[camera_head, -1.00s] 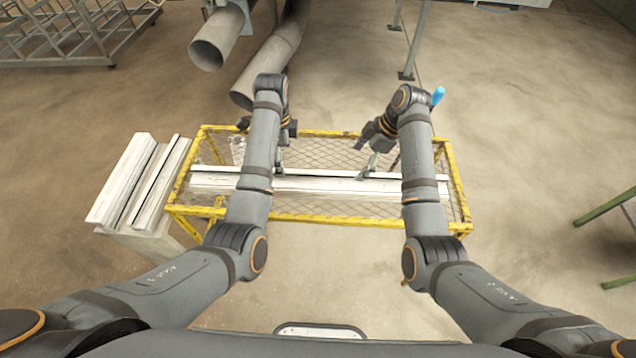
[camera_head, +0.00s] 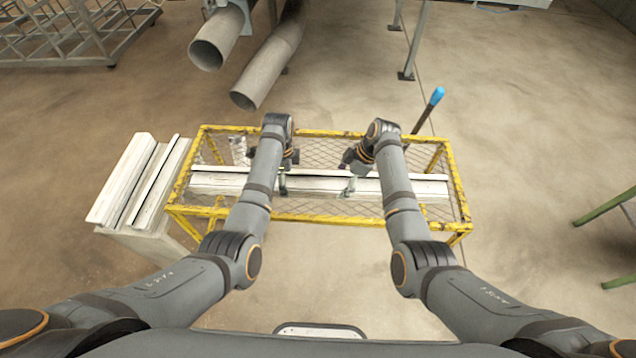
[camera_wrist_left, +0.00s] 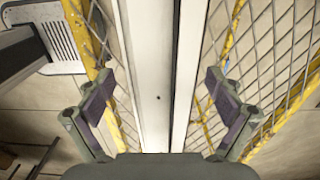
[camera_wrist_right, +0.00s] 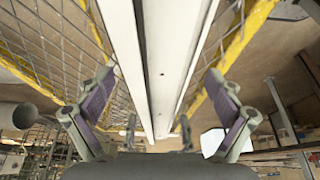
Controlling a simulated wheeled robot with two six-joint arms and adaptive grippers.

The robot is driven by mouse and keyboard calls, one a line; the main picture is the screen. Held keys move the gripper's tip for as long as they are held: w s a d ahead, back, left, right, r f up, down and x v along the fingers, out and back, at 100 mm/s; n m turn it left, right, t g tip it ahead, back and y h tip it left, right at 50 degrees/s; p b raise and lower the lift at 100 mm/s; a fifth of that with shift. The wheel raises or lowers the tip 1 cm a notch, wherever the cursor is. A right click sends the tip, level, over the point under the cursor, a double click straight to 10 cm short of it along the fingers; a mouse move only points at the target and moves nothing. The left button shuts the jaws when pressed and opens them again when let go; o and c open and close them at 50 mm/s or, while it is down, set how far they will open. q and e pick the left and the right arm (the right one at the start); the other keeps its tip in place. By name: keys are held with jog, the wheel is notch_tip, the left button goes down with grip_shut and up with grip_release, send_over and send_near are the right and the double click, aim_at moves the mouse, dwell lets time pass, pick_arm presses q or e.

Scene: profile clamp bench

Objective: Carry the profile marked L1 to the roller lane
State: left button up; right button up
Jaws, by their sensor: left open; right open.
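A long pale profile (camera_head: 318,185) lies lengthwise across the yellow-framed mesh bench (camera_head: 330,218). It also shows in the left wrist view (camera_wrist_left: 150,60) and the right wrist view (camera_wrist_right: 165,50). No L1 mark is readable. My left gripper (camera_head: 283,184) is open over the profile, left of its middle. In the left wrist view its fingers (camera_wrist_left: 158,95) stand apart on either side of the profile. My right gripper (camera_head: 350,186) is open over the profile, right of its middle. Its fingers (camera_wrist_right: 160,90) also stand apart around it. I cannot tell which thing is the roller lane.
A stand with pale channel-like pieces (camera_head: 130,185) is close to the bench's left end. A blue-tipped lever (camera_head: 437,96) rises behind the bench at right. Large grey pipes (camera_head: 265,75) lie beyond. The floor at right is mostly clear, with green legs (camera_head: 605,207) at the edge.

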pick_arm(q)
jog(key=c, duration=1.9)
pick_arm(e)
jog(key=c, duration=1.9)
